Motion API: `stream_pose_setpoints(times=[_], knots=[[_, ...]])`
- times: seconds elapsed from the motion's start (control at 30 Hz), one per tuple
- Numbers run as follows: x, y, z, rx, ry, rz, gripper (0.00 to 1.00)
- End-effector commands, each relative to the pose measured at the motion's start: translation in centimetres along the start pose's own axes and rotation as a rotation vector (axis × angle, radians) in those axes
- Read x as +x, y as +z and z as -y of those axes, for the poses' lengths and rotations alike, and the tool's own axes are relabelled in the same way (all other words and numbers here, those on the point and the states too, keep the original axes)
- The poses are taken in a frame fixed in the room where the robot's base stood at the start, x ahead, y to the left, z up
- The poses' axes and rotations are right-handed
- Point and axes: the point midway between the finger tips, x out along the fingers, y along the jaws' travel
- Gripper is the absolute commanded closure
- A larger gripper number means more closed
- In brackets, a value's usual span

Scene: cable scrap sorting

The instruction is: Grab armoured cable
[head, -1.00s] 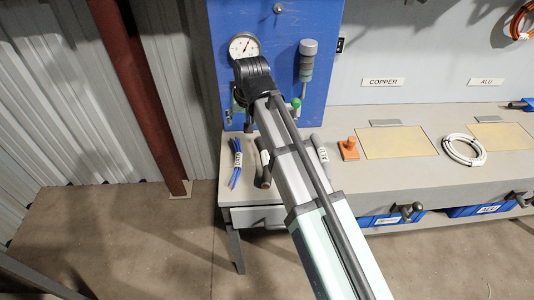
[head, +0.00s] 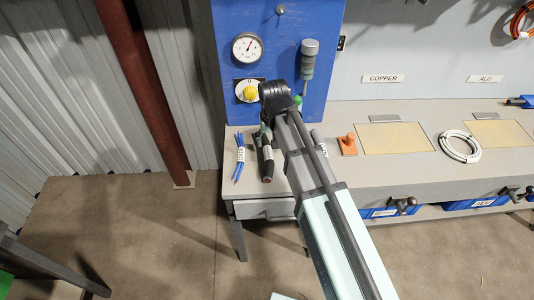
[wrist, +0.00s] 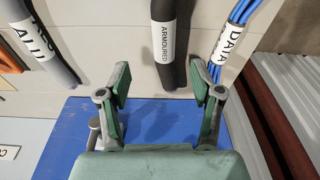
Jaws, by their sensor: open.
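The armoured cable (wrist: 163,45) is a thick dark length with a white ARMOURED label. In the wrist view it lies at the top middle, ahead of and between my fingertips, with clear space either side. In the head view the armoured cable (head: 267,168) lies on the bench's left part, its far portion hidden by my gripper. My gripper (wrist: 160,82) is open and empty, with green-padded fingers spread wide. In the head view it is mostly hidden by my arm.
Blue DATA cables (head: 239,160) lie just left of the armoured cable. A grey ALU cable (wrist: 42,42) lies on its other side. An orange object (head: 347,145) and a white coil (head: 460,148) sit farther right. A blue panel (head: 232,75) with gauge stands behind.

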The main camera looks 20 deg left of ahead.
Motion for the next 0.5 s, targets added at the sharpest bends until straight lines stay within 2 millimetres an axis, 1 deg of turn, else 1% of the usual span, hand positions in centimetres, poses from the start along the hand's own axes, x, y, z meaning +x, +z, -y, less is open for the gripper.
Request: stream_pose_setpoints(times=[0.1, 0.2, 0.5], knots=[[1.5, 0.0, 0.0, 0.000, 0.000, 0.002, 0.35], [2.4, 0.0, 0.0, 0.000, 0.000, 0.001, 0.35], [3.6, 0.0, 0.1, 0.000, 0.000, 0.001, 0.35]])
